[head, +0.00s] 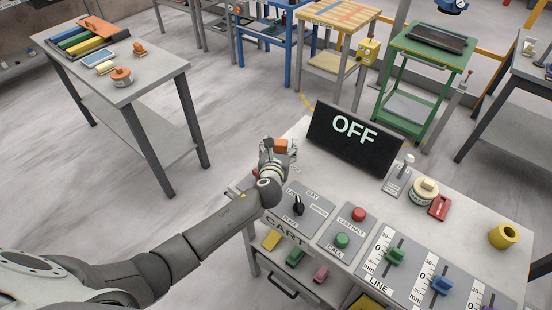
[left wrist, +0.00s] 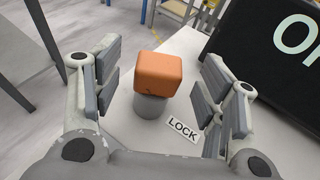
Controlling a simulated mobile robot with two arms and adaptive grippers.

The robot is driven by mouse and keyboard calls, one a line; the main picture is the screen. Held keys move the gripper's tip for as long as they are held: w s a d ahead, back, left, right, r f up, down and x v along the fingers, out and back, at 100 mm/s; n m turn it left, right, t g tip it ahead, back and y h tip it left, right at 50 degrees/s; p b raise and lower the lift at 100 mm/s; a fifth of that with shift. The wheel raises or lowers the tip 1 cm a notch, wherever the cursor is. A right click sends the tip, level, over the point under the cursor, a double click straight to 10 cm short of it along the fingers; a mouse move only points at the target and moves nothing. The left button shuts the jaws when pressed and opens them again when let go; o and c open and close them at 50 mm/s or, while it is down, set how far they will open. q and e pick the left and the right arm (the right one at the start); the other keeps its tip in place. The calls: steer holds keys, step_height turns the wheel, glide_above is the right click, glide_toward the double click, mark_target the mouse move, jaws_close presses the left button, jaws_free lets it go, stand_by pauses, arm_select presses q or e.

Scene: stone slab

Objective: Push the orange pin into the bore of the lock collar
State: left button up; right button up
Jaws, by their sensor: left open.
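The orange pin (left wrist: 158,74) shows in the left wrist view as a block-shaped orange head standing over a short grey cylinder, the lock collar (left wrist: 150,106). How deep the pin sits in the bore is hidden by its head. A LOCK label (left wrist: 182,130) lies on the slab just in front. My left gripper (left wrist: 160,70) is open, with one finger on each side of the orange head and a gap on both sides. In the head view, the left gripper (head: 279,147) is at the slab's far left corner, around the orange head (head: 281,146). My right gripper is not in view.
A black OFF display (head: 354,139) stands to the right of the gripper. Nearer on the slab are a black rotary knob (head: 299,205), red button (head: 358,214), green button (head: 342,240) and sliders (head: 395,257). A yellow ring (head: 503,236) lies at the right.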

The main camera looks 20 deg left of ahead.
arm_select(q)
steer(key=v, duration=1)
steer(key=shift+s+r, duration=0.15)
steer(key=shift+s, duration=0.1)
